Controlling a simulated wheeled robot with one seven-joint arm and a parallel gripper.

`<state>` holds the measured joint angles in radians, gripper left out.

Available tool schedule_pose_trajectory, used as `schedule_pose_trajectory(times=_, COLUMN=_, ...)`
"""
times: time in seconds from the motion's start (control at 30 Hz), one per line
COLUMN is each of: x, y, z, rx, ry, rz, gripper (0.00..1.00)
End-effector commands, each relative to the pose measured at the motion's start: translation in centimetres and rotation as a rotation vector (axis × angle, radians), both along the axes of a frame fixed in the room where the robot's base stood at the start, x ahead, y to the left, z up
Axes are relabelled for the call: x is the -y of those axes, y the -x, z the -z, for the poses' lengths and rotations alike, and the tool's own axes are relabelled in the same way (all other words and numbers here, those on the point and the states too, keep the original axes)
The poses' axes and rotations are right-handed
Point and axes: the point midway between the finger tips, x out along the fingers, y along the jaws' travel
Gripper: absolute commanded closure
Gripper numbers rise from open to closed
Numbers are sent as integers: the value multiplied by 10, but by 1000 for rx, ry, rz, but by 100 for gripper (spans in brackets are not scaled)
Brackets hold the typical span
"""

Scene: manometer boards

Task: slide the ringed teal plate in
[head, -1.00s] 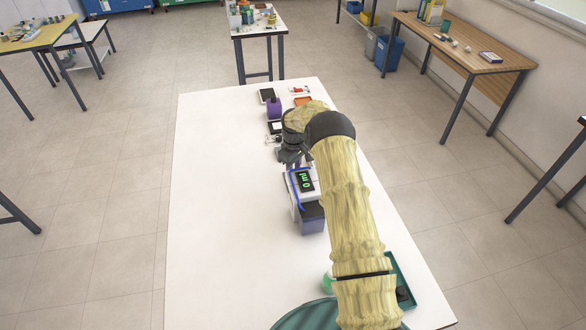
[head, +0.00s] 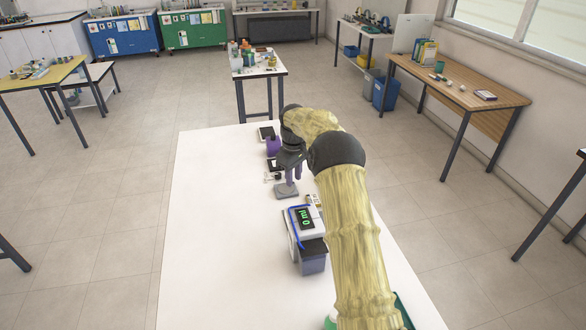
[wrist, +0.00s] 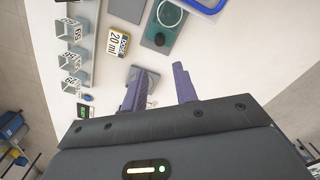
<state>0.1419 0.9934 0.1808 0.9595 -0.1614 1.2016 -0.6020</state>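A dark grey-teal plate with a pale teal ring (wrist: 167,16) lies on the white table at the top of the wrist view. It is cut off by the frame's edge. My gripper (wrist: 160,72) has two purple fingers spread apart, with nothing between them. In the head view my gripper (head: 291,178) is above or near a small grey plate (head: 287,192); contact cannot be told. A grey plate (wrist: 148,77) is partly hidden by the left finger in the wrist view. A white board unit with a green "0 ml" display (head: 306,217) stands nearer the robot.
A yellow-edged "20 ml" card (wrist: 117,43) lies left of the ringed plate. Several grey boxes with labels (wrist: 70,56) line the left side. A blue tray (wrist: 208,6) is at the top right. The left part of the white table (head: 215,240) is clear.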

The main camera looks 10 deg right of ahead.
Motion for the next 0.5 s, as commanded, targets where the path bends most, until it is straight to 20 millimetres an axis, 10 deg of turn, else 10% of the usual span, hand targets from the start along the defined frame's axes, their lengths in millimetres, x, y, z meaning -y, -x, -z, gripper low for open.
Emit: schedule_pose_trajectory(times=0.5, x=-2, y=-1, z=-42, rx=-1, ry=-1, rz=-2, gripper=71)
